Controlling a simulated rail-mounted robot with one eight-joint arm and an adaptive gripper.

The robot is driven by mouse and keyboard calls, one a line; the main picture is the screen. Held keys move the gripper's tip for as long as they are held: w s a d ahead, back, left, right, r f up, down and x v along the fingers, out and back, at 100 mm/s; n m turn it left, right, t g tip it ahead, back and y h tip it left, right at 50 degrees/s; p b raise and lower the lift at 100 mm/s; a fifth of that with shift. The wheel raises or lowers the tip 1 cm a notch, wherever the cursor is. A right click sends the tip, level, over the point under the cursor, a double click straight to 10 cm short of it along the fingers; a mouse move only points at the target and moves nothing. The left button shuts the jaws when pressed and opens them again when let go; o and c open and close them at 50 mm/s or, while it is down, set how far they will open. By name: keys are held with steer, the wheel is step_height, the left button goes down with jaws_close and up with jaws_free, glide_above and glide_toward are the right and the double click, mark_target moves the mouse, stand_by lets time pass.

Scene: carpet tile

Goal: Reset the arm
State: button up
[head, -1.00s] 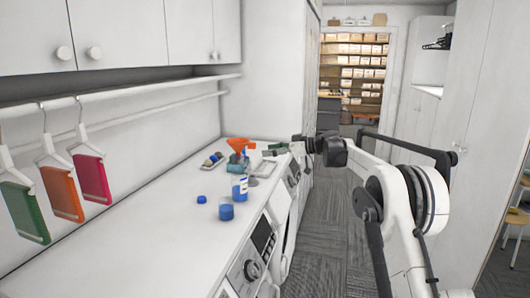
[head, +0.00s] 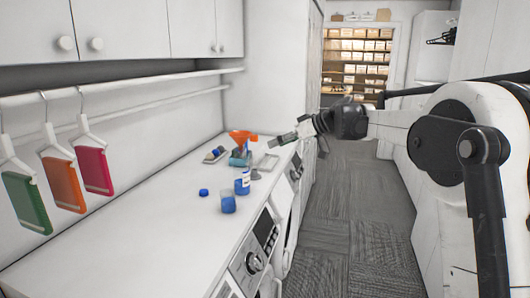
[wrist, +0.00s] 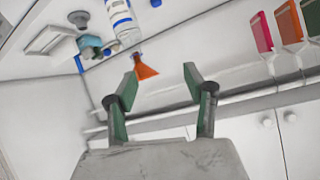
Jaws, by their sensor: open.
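My gripper (head: 290,132) is at the right edge of the counter in the head view, above and to the right of the objects there. Its two fingers stand apart with nothing between them, as the wrist view (wrist: 160,82) shows. The orange funnel (head: 239,136) shows close to the finger gap in the wrist view (wrist: 145,71), but no contact is visible. My arm reaches in from the right side, over the floor.
A white counter (head: 130,220) carries a labelled blue bottle (head: 242,183), a cup of blue liquid (head: 228,203), a blue cap (head: 203,192), a teal item (head: 236,160) and a tray (head: 266,163). The aisle floor (head: 350,210) is clear.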

steer(key=s+d+f+m+h+b, duration=0.1)
steer(key=s+d+f+m+h, duration=0.15)
steer(key=s, duration=1.05)
steer(key=s+d+f+m+h+b, duration=0.1)
steer(key=s+d+m+h, duration=0.25)
steer(key=s, duration=0.95)
steer(key=s+d+f+m+t+h+b, duration=0.1)
steer(key=s+d+f, duration=0.3)
steer(key=s+f, duration=0.4)
steer(key=s+d+f+m+h+b, duration=0.1)
steer(key=s+d+f+m+h, duration=0.2)
steer(key=s, duration=1.3)
step_height(320, 180, down, 5)
steer(key=shift+s+d+t+h+b, duration=0.15)
steer(key=shift+d+t+h+b, duration=0.2)
steer(key=shift+d, duration=0.7)
